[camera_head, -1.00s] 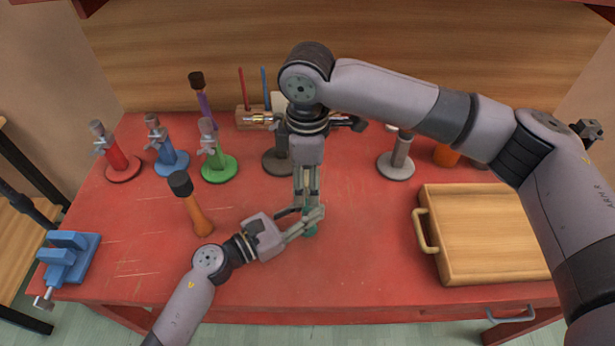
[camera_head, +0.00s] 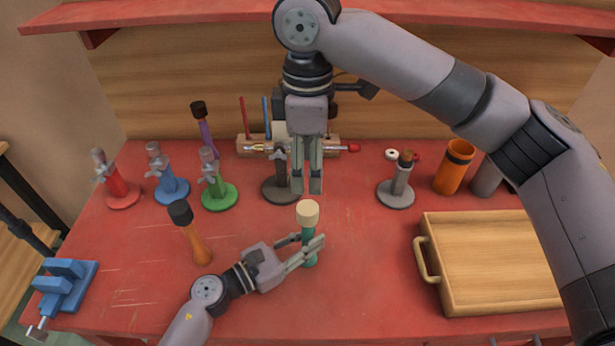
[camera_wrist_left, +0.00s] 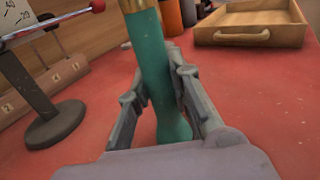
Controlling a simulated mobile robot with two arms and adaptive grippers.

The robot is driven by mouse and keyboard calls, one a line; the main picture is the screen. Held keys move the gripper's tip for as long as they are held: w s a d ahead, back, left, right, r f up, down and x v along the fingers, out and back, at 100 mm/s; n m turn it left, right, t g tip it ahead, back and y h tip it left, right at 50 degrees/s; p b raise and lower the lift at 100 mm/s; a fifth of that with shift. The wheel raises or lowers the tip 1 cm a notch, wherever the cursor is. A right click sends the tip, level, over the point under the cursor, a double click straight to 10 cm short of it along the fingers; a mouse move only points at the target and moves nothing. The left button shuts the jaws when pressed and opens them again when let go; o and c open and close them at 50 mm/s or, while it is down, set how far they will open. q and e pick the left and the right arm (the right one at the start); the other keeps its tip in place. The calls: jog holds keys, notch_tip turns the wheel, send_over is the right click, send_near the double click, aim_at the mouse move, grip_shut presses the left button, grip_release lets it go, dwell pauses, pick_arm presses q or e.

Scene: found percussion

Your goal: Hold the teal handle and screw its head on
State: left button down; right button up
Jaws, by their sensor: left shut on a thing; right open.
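The teal handle (camera_head: 309,246) stands upright over the red table, with a cream head (camera_head: 307,213) on its top end. My left gripper (camera_head: 316,250) is shut around the handle from the left, below the head. In the left wrist view the teal handle (camera_wrist_left: 153,65) stands between my two fingers, with a brass-coloured collar at the top edge of the picture; the head is out of that view. My right gripper (camera_head: 306,188) is open and empty, pointing down just above the head and apart from it. I cannot tell how tightly the head sits.
An orange-handled mallet (camera_head: 192,235) stands left of my left gripper. Red, blue and green stands (camera_head: 219,194) are at the back left, a grey stand (camera_head: 397,190) at the back right. A wooden tray (camera_head: 490,305) lies at right and a blue vise (camera_head: 66,288) at the left corner.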

pick_arm(q)
jog(key=c, duration=1.4)
grip_release()
jog(key=shift+s, duration=0.1)
jog(key=v, duration=1.2)
jog(key=shift+d, duration=0.1)
